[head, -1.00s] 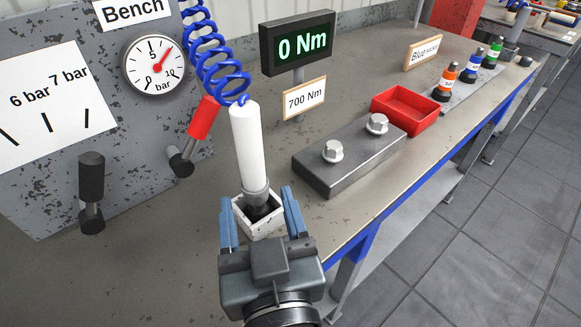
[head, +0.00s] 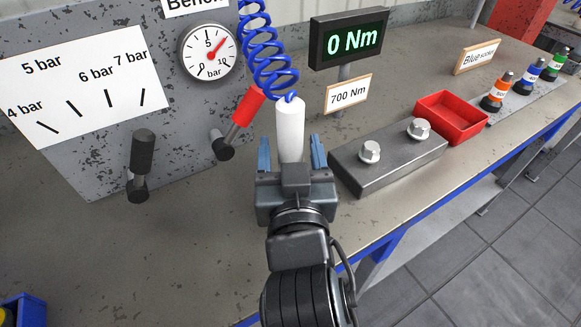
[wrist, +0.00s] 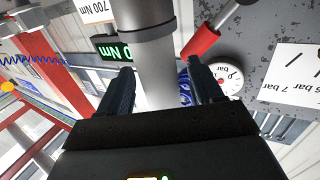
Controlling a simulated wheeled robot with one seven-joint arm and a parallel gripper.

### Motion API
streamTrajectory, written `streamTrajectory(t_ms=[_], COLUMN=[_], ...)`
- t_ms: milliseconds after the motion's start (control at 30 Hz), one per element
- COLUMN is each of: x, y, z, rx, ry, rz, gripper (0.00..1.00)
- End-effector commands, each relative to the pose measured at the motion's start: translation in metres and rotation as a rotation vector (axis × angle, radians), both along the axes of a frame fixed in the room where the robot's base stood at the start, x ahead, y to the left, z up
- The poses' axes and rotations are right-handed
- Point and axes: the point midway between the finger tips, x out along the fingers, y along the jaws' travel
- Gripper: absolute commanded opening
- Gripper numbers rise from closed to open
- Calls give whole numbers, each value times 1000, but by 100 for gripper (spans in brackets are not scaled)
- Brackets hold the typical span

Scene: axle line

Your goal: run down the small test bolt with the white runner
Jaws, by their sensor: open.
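The white runner (head: 290,130), a white cylinder on a blue coiled hose, stands upright; my gripper hides its lower end in the head view. My gripper (head: 290,143) is open, with a finger on either side of the runner. In the wrist view the runner (wrist: 157,70) passes between the spread fingers, with a gap showing on the right. Two hex bolts stand in a dark block to the right: a nearer bolt (head: 369,152) and a farther bolt (head: 419,129). I cannot tell which is smaller.
The display (head: 349,38) reads 0 Nm above a 700 Nm card (head: 348,94). A red-handled lever (head: 240,118), a black-handled lever (head: 142,155) and a pressure gauge (head: 209,52) are on the left. A red tray (head: 452,117) and coloured sockets (head: 528,83) lie right.

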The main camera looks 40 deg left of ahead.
Motion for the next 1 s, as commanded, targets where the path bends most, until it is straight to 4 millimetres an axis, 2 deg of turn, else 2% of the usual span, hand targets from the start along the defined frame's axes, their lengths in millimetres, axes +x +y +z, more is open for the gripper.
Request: streamTrajectory(t_ms=[67, 733, 1000], x=[0, 0, 0], y=[0, 0, 0], z=[0, 0, 0], rx=[0, 1, 1], ry=[0, -1, -1], rz=[0, 0, 0], gripper=[66, 1, 0])
